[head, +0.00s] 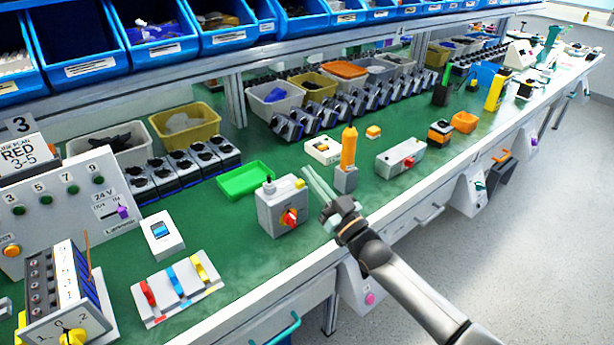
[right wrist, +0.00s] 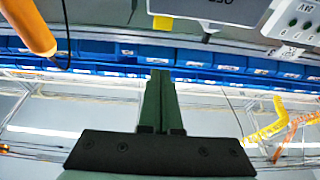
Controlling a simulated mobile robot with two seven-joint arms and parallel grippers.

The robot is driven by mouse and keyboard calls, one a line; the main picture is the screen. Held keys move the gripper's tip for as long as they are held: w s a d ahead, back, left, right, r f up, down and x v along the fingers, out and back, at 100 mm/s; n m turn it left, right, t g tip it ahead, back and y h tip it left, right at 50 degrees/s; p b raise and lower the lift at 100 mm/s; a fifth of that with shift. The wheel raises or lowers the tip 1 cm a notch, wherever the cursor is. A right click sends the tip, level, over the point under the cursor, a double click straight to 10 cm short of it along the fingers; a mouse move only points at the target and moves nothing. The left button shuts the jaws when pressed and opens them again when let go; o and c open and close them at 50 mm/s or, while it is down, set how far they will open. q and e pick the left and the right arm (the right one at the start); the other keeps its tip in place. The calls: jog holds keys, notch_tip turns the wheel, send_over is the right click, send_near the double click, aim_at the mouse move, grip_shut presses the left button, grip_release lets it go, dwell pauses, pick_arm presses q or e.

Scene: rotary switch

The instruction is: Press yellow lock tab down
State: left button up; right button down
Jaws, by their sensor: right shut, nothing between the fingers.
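A grey switch box (head: 277,212) with a red rotary knob (head: 289,217) stands on the green bench top in the head view. The yellow lock tab (head: 300,184) is at the upper right edge of this box. A yellow piece also shows at the top of the right wrist view (right wrist: 162,23), probably this tab. My right gripper (head: 309,170) is shut and empty, its pale green fingers just right of the tab. Whether they touch it I cannot tell. In the right wrist view the closed fingers (right wrist: 160,73) point towards the yellow piece, with a visible gap in the picture. My left gripper is not in view.
An orange-handled tool (head: 348,147) stands in a grey holder right behind my right gripper. A green tray (head: 244,180) lies behind the switch box. A white plate with coloured levers (head: 177,289) is at the front left. Blue bins (head: 230,38) line the shelf above.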

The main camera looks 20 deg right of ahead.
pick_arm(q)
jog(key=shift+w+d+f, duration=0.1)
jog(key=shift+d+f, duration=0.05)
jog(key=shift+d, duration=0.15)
pick_arm(e)
jog(key=v, duration=0.8)
jog(key=shift+d, duration=0.1)
